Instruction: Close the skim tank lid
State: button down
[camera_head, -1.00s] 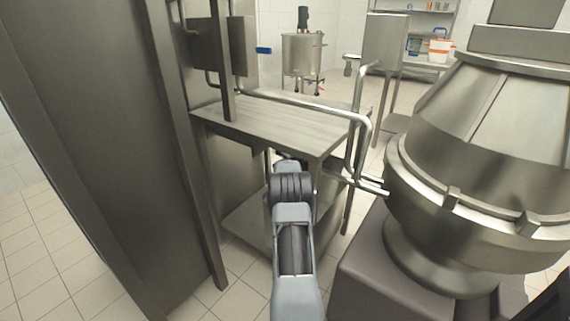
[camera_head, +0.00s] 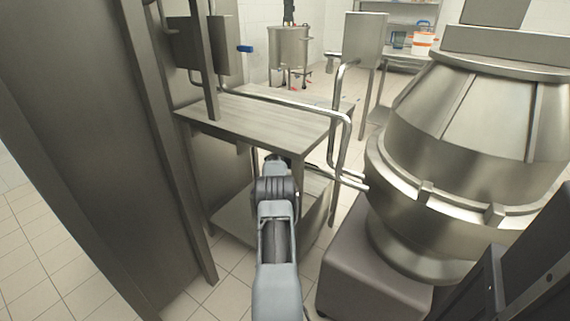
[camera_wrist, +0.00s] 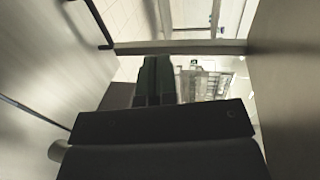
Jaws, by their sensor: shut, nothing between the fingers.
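A round steel tank (camera_head: 289,46) stands on legs with feet at the back of the room in the head view, with a dark upright part on top. I cannot tell whether it is the skim tank, and no lid can be made out clearly. My gripper (camera_wrist: 157,78) shows in the wrist view as two dark fingers side by side, shut and empty, touching nothing I can make out. In the head view my arm reaches forward, low in front of the steel table, and my gripper cannot be made out there.
A steel table (camera_head: 290,128) with a bent pipe (camera_head: 347,140) stands ahead. A large steel machine (camera_head: 465,150) on a grey base (camera_head: 375,285) is close on the right. A tall steel cabinet (camera_head: 75,130) is close on the left. Tiled floor shows between them.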

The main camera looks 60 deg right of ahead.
jog(key=shift+a, duration=0.1)
jog(key=p+v, duration=0.2)
jog(key=v, duration=1.1)
jog(key=shift+a, duration=0.3)
jog(key=shift+r, duration=0.1)
